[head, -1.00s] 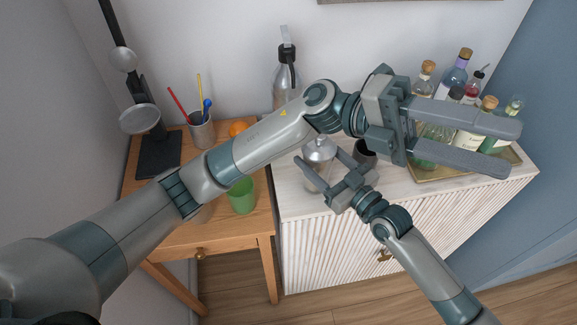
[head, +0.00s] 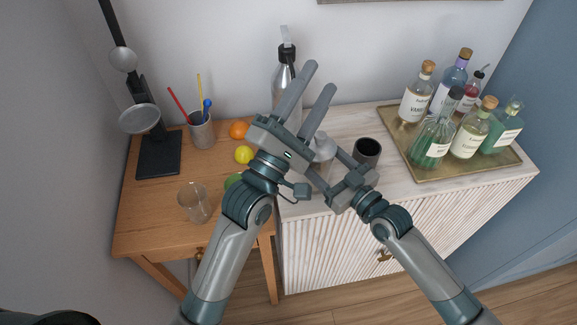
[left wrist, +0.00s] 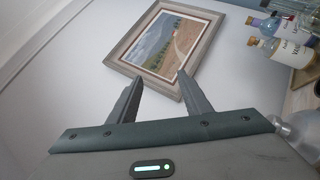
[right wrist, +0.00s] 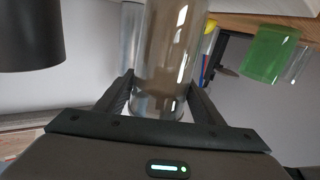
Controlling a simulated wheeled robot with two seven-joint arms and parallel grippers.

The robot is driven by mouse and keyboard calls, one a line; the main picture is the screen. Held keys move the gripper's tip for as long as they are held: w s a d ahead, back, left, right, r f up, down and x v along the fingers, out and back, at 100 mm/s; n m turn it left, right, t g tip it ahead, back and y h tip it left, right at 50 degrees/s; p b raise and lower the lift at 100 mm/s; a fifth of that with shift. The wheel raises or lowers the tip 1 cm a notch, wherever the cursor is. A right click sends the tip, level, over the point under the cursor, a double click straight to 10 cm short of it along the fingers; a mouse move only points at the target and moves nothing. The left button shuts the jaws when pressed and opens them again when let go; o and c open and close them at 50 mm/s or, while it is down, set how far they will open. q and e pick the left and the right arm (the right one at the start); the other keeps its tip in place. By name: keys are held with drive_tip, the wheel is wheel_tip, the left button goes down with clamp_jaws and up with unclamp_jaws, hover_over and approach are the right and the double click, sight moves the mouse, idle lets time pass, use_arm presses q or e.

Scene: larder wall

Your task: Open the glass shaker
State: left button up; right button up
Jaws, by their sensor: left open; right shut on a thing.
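The glass shaker stands upright on the pale cabinet, mostly hidden behind my grippers in the head view. Its silvery lid (head: 324,148) shows between them and appears to be on. In the right wrist view its clear glass body (right wrist: 165,50) stands between the fingers. My right gripper (head: 321,165) is shut on the shaker's body from the front right; it also shows in the right wrist view (right wrist: 160,82). My left gripper (head: 320,77) is open and empty, above and left of the lid, fingers pointing up toward the wall.
A dark cup (head: 367,152) stands right of the shaker. A tray (head: 430,176) of several bottles is further right. A steel bottle (head: 283,75) stands behind. The wooden table (head: 150,225) on the left holds a glass (head: 195,203), fruit and a pen cup (head: 200,132).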

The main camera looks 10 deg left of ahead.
use_arm(q)
wheel_tip(320, 180, down, 7)
drive_tip(key=s+a+n+g+y, duration=0.1)
drive_tip(key=a+n+g+y, duration=0.1)
drive_tip(key=n, duration=0.4)
drive_tip(key=n+g, duration=0.3)
drive_tip(key=n, duration=0.4)
approach(317, 138)
drive_tip(key=shift+s+a, duration=0.15)
drive_tip(key=shift+s, duration=0.05)
drive_tip(key=shift+w, duration=0.1)
drive_tip(key=shift+x, duration=5.9)
drive_tip(key=shift+c, duration=0.4)
clamp_jaws()
